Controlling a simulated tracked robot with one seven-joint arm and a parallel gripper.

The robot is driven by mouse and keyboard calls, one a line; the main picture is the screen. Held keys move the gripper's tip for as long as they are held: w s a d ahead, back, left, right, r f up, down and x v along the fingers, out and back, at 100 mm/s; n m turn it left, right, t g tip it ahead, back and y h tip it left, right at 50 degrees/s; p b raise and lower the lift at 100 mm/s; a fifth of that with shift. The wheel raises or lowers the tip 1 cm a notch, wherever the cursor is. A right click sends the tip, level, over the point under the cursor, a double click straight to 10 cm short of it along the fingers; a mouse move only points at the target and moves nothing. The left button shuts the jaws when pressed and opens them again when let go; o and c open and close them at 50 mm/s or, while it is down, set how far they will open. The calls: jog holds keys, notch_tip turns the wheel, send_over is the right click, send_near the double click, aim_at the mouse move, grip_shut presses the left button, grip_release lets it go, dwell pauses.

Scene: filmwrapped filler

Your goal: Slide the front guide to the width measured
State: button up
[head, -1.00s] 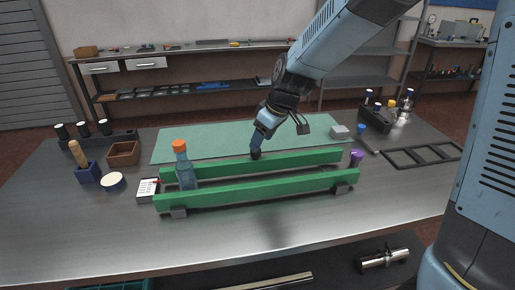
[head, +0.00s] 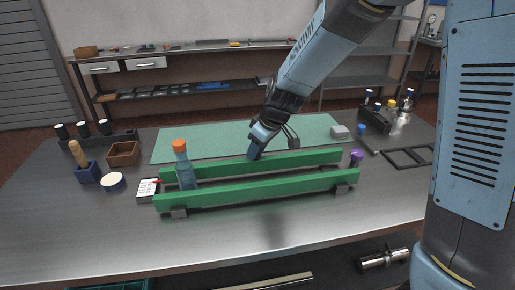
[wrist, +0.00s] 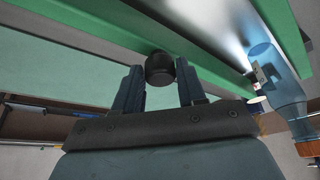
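Two parallel green guide rails lie on the steel table: the near one (head: 265,189) and the far one (head: 300,163). A blue, clear bottle (head: 186,175) with an orange cap stands between them at the left end; it also shows in the wrist view (wrist: 277,80). My gripper (head: 253,156) points down at the far rail, near its middle. In the wrist view my gripper's two fingers (wrist: 160,88) are apart on either side of a black round knob (wrist: 160,69) beside a green rail (wrist: 205,72). Contact with the knob cannot be told.
A white card on a dark holder (head: 148,188) lies by the rails' left end. A purple-capped item (head: 356,156) stands at their right end. A green mat (head: 200,146) lies behind. A wooden box (head: 123,153) is at left. The table front is clear.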

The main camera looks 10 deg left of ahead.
grip_shut()
jog(key=shift+s+d, duration=0.3)
jog(key=shift+s, duration=0.55)
jog(key=shift+s+d, duration=0.25)
jog(key=shift+s, duration=0.6)
jog(key=shift+o, duration=2)
grip_release()
notch_tip(320, 180, up, 13)
send_over(260, 155)
jog(key=s+d, duration=0.5)
jog(key=shift+f, duration=0.15)
